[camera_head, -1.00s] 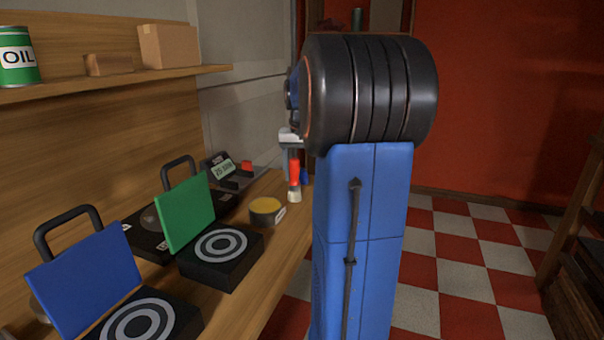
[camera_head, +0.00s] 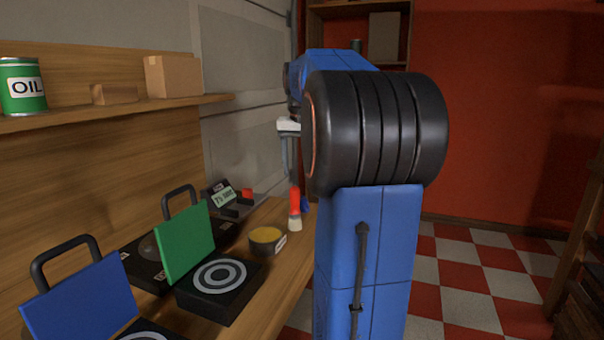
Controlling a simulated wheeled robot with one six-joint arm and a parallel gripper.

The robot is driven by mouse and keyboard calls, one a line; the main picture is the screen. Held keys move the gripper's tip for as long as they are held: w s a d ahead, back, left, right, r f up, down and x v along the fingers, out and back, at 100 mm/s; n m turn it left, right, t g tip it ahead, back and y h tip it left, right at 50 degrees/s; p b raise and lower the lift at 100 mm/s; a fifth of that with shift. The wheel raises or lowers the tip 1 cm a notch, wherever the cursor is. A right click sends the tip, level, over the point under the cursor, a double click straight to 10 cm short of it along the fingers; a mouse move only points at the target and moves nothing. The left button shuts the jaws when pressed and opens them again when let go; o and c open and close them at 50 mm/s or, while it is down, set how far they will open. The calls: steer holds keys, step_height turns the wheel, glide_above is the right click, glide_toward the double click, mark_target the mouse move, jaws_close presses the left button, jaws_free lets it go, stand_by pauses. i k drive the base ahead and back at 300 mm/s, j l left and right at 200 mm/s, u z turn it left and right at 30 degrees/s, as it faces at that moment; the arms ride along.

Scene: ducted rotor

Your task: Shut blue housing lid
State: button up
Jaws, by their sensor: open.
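The blue lid (camera_head: 82,302) stands open, tilted up at the left edge of a black housing (camera_head: 135,326) with a pale ring on top. The housing is cut off by the lower picture edge. My gripper (camera_head: 289,160) shows small left of my arm's large black joint, with a pale body and thin grey fingers pointing down. It is open and seems empty, well above the bench and far right of the blue lid. My arm hides part of it.
A green lid (camera_head: 187,241) stands open on a similar black housing (camera_head: 220,291) to the right of the blue one. A yellow-topped tin (camera_head: 267,239) and a red tool (camera_head: 295,203) are beyond. Black handles rise behind the lids. A shelf (camera_head: 120,110) carries an oil can (camera_head: 22,87) and boxes.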

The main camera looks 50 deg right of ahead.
mark_target(96, 301)
steer(key=k, duration=1)
